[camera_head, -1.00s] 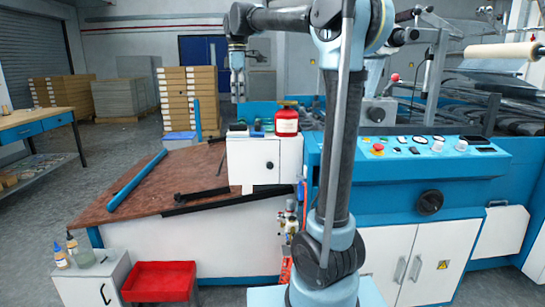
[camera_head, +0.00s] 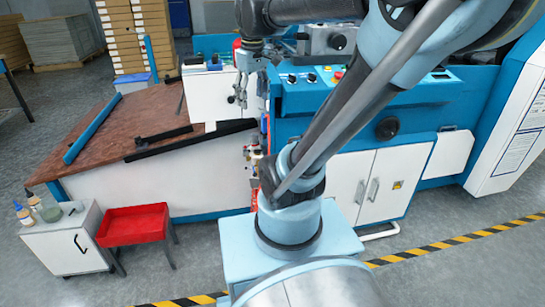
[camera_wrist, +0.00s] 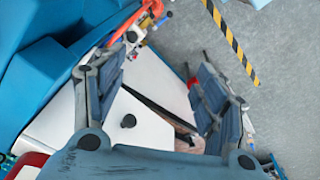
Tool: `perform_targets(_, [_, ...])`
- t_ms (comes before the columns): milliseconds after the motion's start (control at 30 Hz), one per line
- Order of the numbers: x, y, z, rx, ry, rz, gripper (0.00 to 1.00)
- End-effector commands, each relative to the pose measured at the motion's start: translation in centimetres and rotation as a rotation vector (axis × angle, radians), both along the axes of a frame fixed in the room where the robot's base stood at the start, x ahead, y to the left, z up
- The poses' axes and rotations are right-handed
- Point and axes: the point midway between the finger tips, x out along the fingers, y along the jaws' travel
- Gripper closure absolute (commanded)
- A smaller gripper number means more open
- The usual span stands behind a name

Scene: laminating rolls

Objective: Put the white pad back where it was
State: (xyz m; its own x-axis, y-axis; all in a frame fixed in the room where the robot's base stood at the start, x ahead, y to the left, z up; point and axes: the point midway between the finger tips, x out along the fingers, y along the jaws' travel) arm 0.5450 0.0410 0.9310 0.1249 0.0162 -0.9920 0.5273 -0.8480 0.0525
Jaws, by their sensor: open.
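My gripper (camera_head: 237,100) hangs fingers down in front of the small white cabinet (camera_head: 203,98) at the right end of the brown-topped table. In the wrist view my gripper (camera_wrist: 162,65) has its two fingers spread, with nothing between them. No white pad can be made out for certain. A small pale patch (camera_head: 210,127) shows at the cabinet's foot, by the black bar, but I cannot tell what it is.
Black bars (camera_head: 190,139) and a blue tube (camera_head: 92,128) lie on the brown tabletop (camera_head: 130,115). A red tray (camera_head: 133,225) and a low cabinet with bottles (camera_head: 65,238) stand at front left. The blue machine (camera_head: 400,100) stands at right. Striped tape (camera_head: 460,242) crosses clear floor.

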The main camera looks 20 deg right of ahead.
Motion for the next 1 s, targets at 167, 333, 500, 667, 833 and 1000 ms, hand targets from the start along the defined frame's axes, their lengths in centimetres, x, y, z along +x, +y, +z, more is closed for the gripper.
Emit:
perform_targets(167, [-4.8, -2.1, -6.3, 0.023, -0.024, -0.205, 0.34])
perform_targets(333, [-8.5, -3.4, -12.0, 0.046, -0.046, -0.382, 0.34])
perform_targets(500, [-10.7, -3.9, -15.6, 0.063, -0.06, -0.496, 0.34])
perform_targets(667, [-11.4, -4.1, -16.8, 0.068, -0.065, -0.534, 0.34])
perform_targets(833, [-11.4, -4.1, -16.8, 0.068, -0.065, -0.535, 0.34])
perform_targets(1000, [-11.3, -4.1, -16.8, 0.068, -0.065, -0.534, 0.34])
